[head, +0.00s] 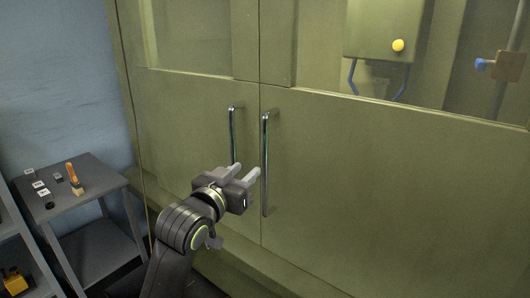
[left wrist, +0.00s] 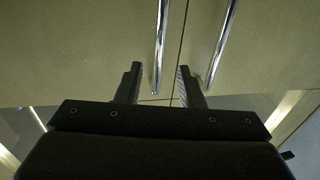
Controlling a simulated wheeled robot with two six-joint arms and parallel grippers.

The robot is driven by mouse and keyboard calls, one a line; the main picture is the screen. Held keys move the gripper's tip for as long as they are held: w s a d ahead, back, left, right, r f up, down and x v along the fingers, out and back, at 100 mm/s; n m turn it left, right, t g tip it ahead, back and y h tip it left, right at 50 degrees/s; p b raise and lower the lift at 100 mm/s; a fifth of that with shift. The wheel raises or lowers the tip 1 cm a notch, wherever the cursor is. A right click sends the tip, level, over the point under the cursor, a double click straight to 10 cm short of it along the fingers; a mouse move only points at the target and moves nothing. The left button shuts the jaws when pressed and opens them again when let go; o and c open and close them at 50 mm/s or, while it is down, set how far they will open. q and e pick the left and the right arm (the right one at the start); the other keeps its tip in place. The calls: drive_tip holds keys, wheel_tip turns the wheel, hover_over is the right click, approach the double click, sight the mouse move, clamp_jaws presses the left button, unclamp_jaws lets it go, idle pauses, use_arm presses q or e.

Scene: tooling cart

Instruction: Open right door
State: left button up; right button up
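The right door (head: 390,185) is a large olive-green cabinet panel, shut, with a window in its upper part. Its upright metal bar handle (head: 265,165) stands beside the seam between the doors. The left door (head: 185,125) has a matching handle (head: 232,135). My left gripper (head: 247,171) is in front of the seam at the handles' lower part, fingers apart and empty. The depth gap is unclear. My right gripper is out of view.
A dark side table (head: 95,190) with small items and an orange-handled tool (head: 73,176) stands at the left. A shelf with a yellow object (head: 14,280) is at the lower left. Behind the glass is a box with a yellow knob (head: 398,46). The right door's front looks clear.

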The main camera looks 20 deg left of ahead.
sight(263, 154)
use_arm(q)
drive_tip(key=w, duration=0.3)
drive_tip(key=w+d+p, duration=0.1)
drive_tip(key=w, duration=0.7)
drive_tip(key=shift+d+p, duration=0.35)
drive_tip(key=shift+p, duration=0.05)
clamp_jaws()
